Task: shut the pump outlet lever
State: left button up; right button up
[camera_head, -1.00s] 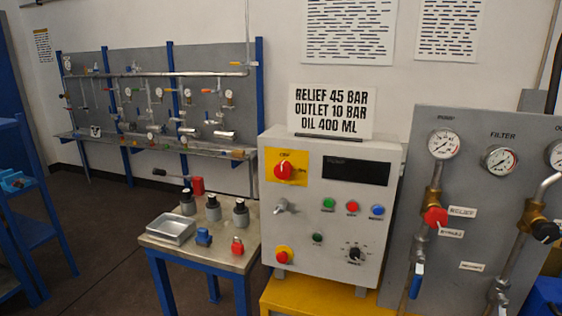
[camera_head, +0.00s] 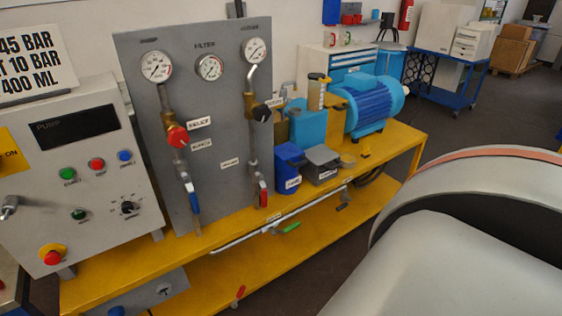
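A grey gauge panel (camera_head: 215,110) stands on a yellow bench. On its left pipe, under a red knob (camera_head: 177,136), is a valve with a blue lever (camera_head: 193,198) hanging down. On its right pipe, under a black knob (camera_head: 261,112), is a valve with a red lever (camera_head: 263,196), also hanging down. A green lever (camera_head: 290,227) sits on the pipe along the bench front. The small labels are too blurred to tell which lever is the pump outlet. Neither gripper is in view; a large pale part of my own arm fills the lower right.
The yellow bench (camera_head: 398,165) also carries a control box (camera_head: 75,175) at left, and a blue motor (camera_head: 372,104) and blue pump parts at right. Another red lever (camera_head: 239,293) shows low down. A blue cart (camera_head: 441,85) stands behind; dark floor is free at the right.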

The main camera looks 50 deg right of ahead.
aim_at(261, 178)
jog(key=z, duration=1.3)
